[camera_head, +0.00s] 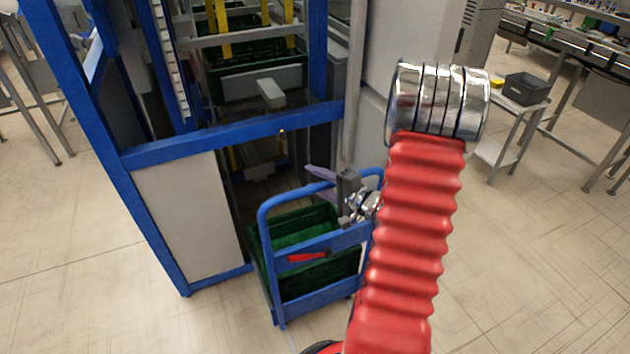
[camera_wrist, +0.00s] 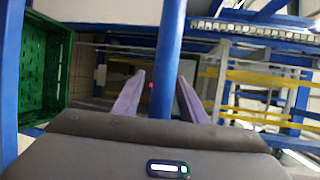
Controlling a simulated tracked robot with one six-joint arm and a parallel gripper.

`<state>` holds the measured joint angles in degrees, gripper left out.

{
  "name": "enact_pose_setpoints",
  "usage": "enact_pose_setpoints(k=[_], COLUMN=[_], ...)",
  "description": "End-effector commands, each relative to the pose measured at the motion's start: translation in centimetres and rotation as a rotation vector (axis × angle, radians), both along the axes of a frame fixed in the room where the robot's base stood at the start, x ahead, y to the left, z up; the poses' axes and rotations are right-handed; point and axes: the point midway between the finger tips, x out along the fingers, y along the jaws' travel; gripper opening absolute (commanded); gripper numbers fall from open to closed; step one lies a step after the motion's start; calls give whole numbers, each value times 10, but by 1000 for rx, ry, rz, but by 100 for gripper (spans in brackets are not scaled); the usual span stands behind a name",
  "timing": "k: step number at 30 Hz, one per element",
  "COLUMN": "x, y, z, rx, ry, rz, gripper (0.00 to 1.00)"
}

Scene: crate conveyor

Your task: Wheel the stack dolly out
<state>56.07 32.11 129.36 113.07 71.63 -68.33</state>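The stack dolly (camera_head: 274,262) has a blue tubular frame with a raised handle. It stands at the mouth of a blue-framed machine and carries green crates (camera_head: 348,262). My gripper (camera_head: 312,181) is at the handle's top bar, its purple fingers pointing towards the machine. In the wrist view, the blue handle bar (camera_wrist: 170,50) passes between the two spread fingers (camera_wrist: 160,82). A gap shows between the left finger and the bar, so the gripper looks open around it. A green crate (camera_wrist: 40,70) shows at the left there. My red arm hides part of the dolly's right side.
The machine's blue frame (camera_head: 235,137) and a pale side panel (camera_head: 190,212) stand close on the dolly's left. More green crates (camera_head: 262,80) sit inside the machine. A shelf with a grey bin (camera_head: 527,89) stands at the right. The floor in front and to the right is open.

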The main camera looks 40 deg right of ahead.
Motion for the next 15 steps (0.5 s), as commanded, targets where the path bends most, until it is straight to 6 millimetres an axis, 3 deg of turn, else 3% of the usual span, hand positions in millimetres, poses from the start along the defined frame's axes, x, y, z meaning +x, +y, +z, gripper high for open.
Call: enact_pose_setpoints(k=[2,15], x=[0,0], y=[0,0], z=[0,0], rx=[0,0], ry=[0,0], rz=[0,0], gripper=[39,8])
